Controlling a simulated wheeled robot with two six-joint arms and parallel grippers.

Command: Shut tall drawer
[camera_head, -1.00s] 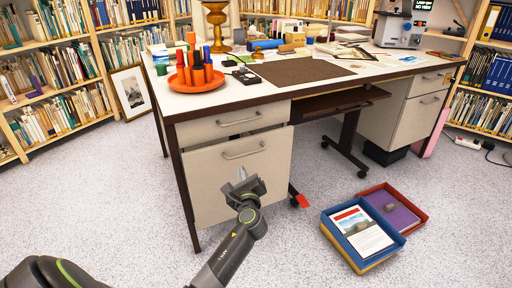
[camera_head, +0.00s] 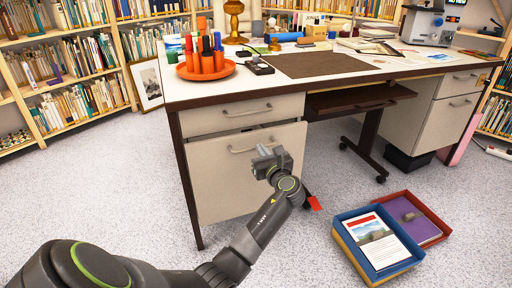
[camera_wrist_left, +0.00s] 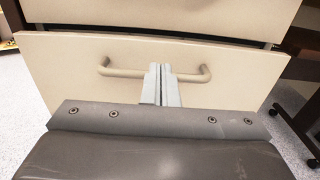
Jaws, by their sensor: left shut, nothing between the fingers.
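The tall drawer (camera_head: 215,185) is the lower one in the desk's left pedestal, with a pale beige front and a bar handle (camera_head: 243,149). Its front seems to stand a little out from the drawer above, with a dark gap along its top edge in the left wrist view. My left gripper (camera_head: 267,157) is in front of the drawer's right half. In the left wrist view, its fingers (camera_wrist_left: 161,72) are together and empty, overlapping the middle of the handle (camera_wrist_left: 118,73). I cannot tell whether they touch the drawer front. My right gripper is out of view.
A shallow upper drawer (camera_head: 240,112) sits above the tall one. A blue and yellow tray (camera_head: 351,257) and a red tray (camera_head: 439,220) lie on the floor at the right. The desktop (camera_head: 200,92) is cluttered.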

